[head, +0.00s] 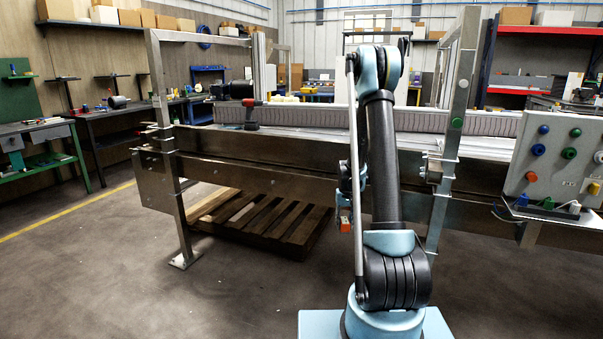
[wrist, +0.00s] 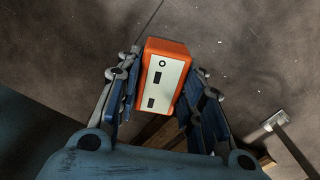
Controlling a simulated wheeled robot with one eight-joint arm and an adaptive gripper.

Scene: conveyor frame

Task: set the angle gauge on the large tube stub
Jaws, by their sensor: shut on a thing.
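The angle gauge is an orange block with a white face carrying dark marks. It shows in the wrist view (wrist: 164,82) between the fingers of my gripper (wrist: 163,90), which is shut on it. In the head view my gripper (head: 346,199) hangs low in front of the conveyor frame, partly behind my arm, with the orange gauge (head: 345,224) at its lower end. I cannot tell for sure which is the large tube stub.
A red and dark power drill (head: 250,113) stands on the conveyor frame (head: 270,170) beside the dark tube-like piece. Steel posts (head: 172,150) rise from the frame. A wooden pallet (head: 262,222) lies under it. A control box (head: 553,155) is at the right. The floor at front left is clear.

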